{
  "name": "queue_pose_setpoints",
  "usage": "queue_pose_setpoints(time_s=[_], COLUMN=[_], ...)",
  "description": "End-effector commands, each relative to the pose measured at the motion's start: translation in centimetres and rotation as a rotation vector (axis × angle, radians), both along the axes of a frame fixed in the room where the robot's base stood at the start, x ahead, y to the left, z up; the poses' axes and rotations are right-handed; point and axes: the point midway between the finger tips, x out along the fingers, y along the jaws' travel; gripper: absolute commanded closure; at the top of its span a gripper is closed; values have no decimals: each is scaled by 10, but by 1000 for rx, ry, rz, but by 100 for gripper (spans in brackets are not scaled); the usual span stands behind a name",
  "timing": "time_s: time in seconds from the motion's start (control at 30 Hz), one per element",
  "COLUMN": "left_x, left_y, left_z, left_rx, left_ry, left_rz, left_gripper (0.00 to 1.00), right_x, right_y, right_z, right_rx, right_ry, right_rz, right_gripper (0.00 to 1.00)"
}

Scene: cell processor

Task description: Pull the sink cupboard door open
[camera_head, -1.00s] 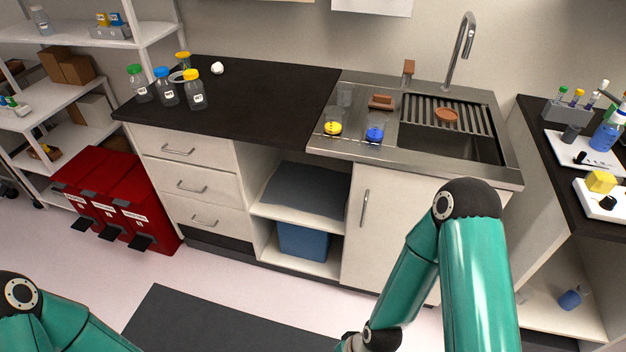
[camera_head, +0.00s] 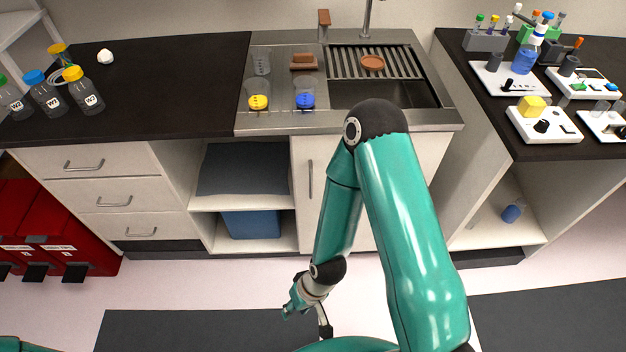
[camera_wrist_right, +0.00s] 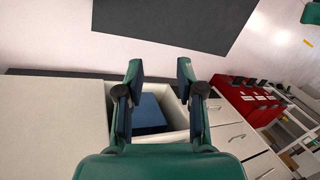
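The sink cupboard door (camera_head: 303,222) is a pale panel below the steel sink. It looks shut. Its upright metal handle (camera_head: 310,180) is near its left edge. My right arm hides much of the door. My right gripper (camera_head: 308,305) is low in front of the cupboard, apart from the handle. In the right wrist view my right gripper (camera_wrist_right: 160,85) has its fingers spread with nothing between them. A pale panel (camera_wrist_right: 50,125), probably the door, fills the left of that view, with no handle visible. My left gripper is out of view.
Left of the door is an open shelf with a blue box (camera_head: 250,224), then drawers (camera_head: 100,190). Red bins (camera_head: 50,240) stand at the far left. Beakers stand on the sink top (camera_head: 350,121). A side bench (camera_head: 540,152) is at the right. The floor in front is clear.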

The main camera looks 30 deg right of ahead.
Motion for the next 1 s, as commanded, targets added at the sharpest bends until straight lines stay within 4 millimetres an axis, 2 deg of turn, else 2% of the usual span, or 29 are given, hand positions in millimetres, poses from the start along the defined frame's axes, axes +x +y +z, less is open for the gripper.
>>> queue_pose_setpoints(time_s=[0.03,0.17,0.3,0.5,0.6,0.8,1.0], left_x=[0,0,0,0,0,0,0], left_y=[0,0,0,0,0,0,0], left_z=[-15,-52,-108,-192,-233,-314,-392], left_rx=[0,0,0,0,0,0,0], left_ry=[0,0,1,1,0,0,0], left_rz=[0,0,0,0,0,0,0], left_gripper=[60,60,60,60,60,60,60], right_x=[8,40,88,147,165,179,163], right_y=[-2,-4,-21,-50,-65,-96,-129], right_z=[-10,-23,-34,-25,-15,9,31], right_rx=[-8,-44,-109,-226,-287,-412,-534], right_ry=[-28,-144,-332,-630,-769,-1027,-1241], right_rz=[-3,-7,-17,-48,-72,-145,-252], right_gripper=[63,63,63,63,63,63,63])
